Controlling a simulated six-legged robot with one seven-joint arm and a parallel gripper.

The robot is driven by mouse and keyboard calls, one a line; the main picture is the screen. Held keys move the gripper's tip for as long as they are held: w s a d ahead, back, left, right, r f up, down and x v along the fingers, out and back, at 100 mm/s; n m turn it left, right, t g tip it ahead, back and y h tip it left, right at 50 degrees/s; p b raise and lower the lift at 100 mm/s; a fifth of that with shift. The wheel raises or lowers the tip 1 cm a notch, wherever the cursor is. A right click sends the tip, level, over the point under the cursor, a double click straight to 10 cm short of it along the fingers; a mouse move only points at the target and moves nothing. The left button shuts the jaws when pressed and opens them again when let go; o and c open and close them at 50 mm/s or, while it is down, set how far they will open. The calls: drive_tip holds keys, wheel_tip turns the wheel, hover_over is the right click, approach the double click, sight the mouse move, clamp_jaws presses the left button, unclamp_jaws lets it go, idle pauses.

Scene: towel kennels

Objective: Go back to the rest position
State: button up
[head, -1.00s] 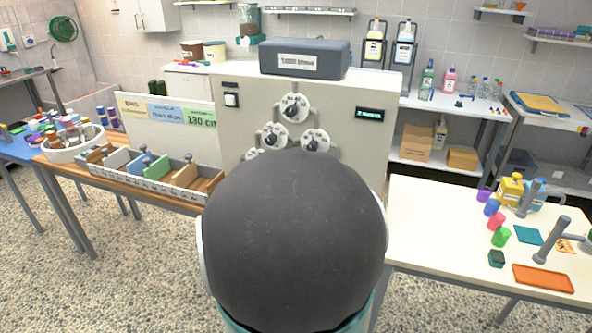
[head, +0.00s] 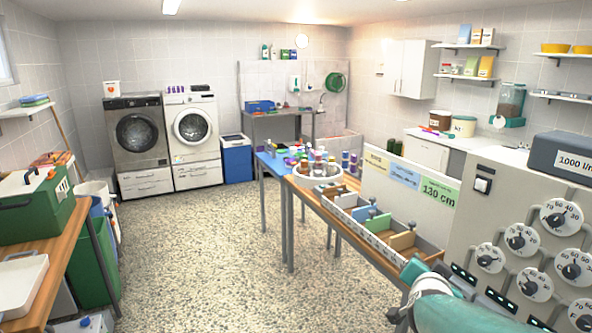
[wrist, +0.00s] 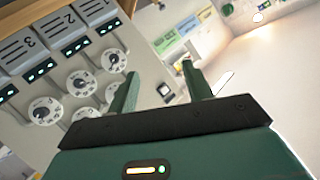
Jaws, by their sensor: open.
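My gripper (wrist: 163,80) shows in the wrist view with its two dark green fingers apart and nothing between them. Past the fingers, the wrist view shows the grey control cabinet (wrist: 30,80) tilted on the left, with its white dials and lit slots. In the head view my teal arm reaches across the lower right corner, in front of the cabinet (head: 476,212). The gripper's fingers cannot be made out in the head view.
A wooden table with a divided tray (head: 374,240) and a white tub (head: 318,180) stands left of the cabinet. A grey box (head: 569,155) sits on top of the cabinet. A wooden bench with a green case (head: 35,205) is at the left. The speckled floor between is clear.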

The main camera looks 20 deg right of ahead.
drive_tip(key=w+a+n+y, duration=0.1)
drive_tip(key=a+n+y, duration=0.4)
drive_tip(key=a, duration=0.7)
drive_tip(key=s+a+f+n+g+y, duration=0.2)
drive_tip(key=s+a+n+g+y, duration=0.2)
drive_tip(key=s+a+n, duration=0.4)
drive_tip(key=s+a+g, duration=0.1)
drive_tip(key=s+a, duration=0.4)
drive_tip(key=a, duration=0.3)
drive_tip(key=shift+s, duration=0.4)
drive_tip(key=c, duration=0.3)
drive_tip(key=shift+d, duration=0.15)
